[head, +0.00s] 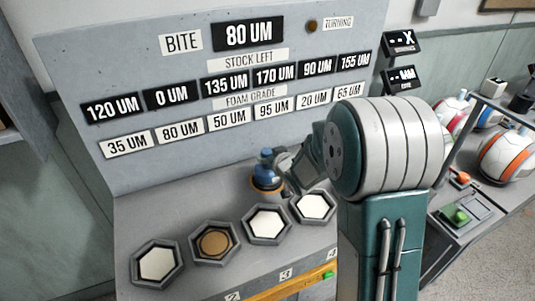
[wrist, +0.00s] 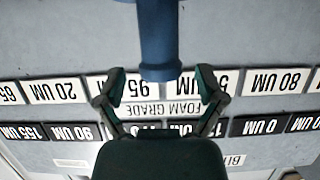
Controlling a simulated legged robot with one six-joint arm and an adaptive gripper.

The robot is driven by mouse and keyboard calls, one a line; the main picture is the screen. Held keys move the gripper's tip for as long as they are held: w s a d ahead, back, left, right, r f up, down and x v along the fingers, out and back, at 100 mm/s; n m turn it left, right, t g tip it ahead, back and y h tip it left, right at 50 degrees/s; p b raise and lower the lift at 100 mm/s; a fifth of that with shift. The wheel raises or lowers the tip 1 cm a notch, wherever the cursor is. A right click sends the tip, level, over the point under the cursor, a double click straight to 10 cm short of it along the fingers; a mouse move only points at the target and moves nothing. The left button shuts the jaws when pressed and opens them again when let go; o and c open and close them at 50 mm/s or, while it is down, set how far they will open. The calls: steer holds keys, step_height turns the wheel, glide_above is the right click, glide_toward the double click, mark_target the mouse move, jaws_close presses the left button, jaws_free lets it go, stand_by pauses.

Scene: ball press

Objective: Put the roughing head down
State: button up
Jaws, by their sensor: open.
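The roughing head is most likely the blue tool (head: 267,172) with an orange band near its base. It stands upright on the grey bench behind the hexagonal trays. My gripper (head: 283,167) is right beside it on its right. In the wrist view a blue post (wrist: 158,38) comes down from the top edge, and its end lies between the two spread fingers of my gripper (wrist: 152,82). A gap shows on both sides of the post, so the fingers are open. The tool's underside is hidden.
Several hexagonal trays stand along the bench front; one holds a brown disc (head: 214,243), the others white pads (head: 156,264). A sloped panel (head: 230,75) with reading labels rises behind. A side bench at right holds balls (head: 507,154) and a green button (head: 456,216).

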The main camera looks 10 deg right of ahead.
steer(key=s+d+r+m+g+h, duration=0.15)
steer(key=s+r, duration=0.35)
steer(key=s, duration=0.5)
steer(key=s+d+r+m+g+h, duration=0.1)
steer(key=s+d+r+g+h, duration=0.3)
steer(key=s, duration=0.6)
steer(key=s+a+r+g+y, duration=0.1)
steer(key=s+a, duration=0.2)
steer(key=s, duration=0.4)
steer(key=s+a+r+g+y, duration=0.1)
steer(key=s+a+r, duration=0.1)
steer(key=s, duration=0.5)
steer(key=shift+s+a+r+y, duration=0.15)
steer(key=shift+s+a+y, duration=0.2)
steer(key=shift+s+a, duration=0.05)
steer(key=shift+a, duration=0.1)
